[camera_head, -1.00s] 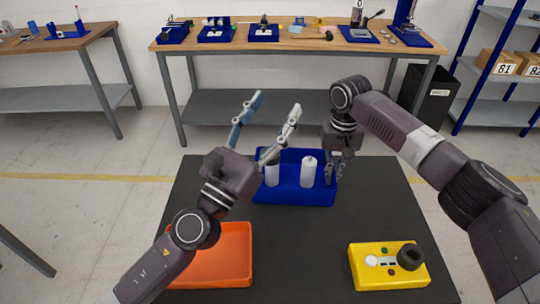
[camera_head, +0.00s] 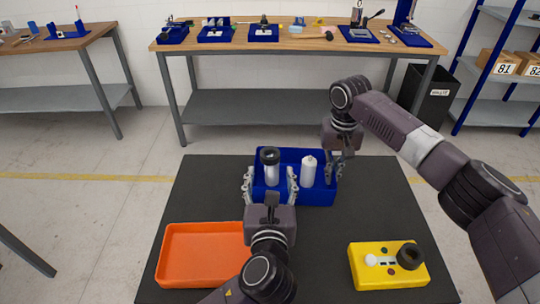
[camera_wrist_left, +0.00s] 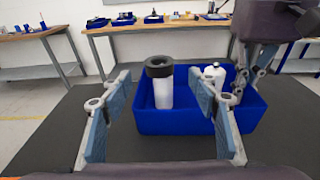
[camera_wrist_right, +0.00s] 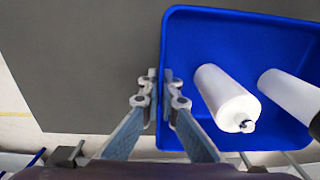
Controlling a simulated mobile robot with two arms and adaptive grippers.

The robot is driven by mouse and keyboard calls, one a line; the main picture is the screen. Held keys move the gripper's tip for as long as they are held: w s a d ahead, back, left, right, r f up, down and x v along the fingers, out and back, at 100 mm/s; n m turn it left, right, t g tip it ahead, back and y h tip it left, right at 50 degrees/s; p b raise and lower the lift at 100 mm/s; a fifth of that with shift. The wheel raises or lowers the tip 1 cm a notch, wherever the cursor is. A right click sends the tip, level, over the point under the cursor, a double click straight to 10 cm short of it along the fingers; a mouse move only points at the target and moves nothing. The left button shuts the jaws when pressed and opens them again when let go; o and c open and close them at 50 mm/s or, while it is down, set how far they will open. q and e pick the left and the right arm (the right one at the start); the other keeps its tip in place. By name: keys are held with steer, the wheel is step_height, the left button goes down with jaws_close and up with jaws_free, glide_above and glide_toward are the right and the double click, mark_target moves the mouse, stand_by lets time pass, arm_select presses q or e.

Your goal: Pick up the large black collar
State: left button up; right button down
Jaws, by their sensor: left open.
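A thick black collar (camera_head: 270,156) sits around the top of a white cylinder (camera_head: 271,174) standing in the left part of the blue bin (camera_head: 295,198). The collar also shows in the left wrist view (camera_wrist_left: 159,67). My left gripper (camera_head: 270,177) is open, its fingers spread to either side of that cylinder, below the collar and apart from it. A second black ring (camera_head: 410,256) lies on the yellow box. My right gripper (camera_head: 338,166) is at the bin's right wall; in the right wrist view its fingertips (camera_wrist_right: 160,90) close on the wall's rim.
A second white bottle (camera_head: 308,171) with a narrow top stands in the bin's right part. An orange tray (camera_head: 203,255) lies front left, and the yellow box (camera_head: 375,272) front right. The black table (camera_head: 320,250) is clear between them.

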mark_target(270, 159)
arm_select(q)
steer(key=w, duration=0.3)
steer(key=w+f, duration=0.1)
steer(key=w, duration=0.6)
steer(key=shift+a+f, duration=0.1)
steer(key=shift+f, duration=0.2)
steer(key=c, duration=1.4)
step_height(270, 159, up, 12)
steer(key=m+h, duration=0.4)
steer(key=h, duration=0.1)
steer(key=shift+g, duration=0.4)
step_height(270, 159, down, 9)
steer(key=shift+f, duration=0.2)
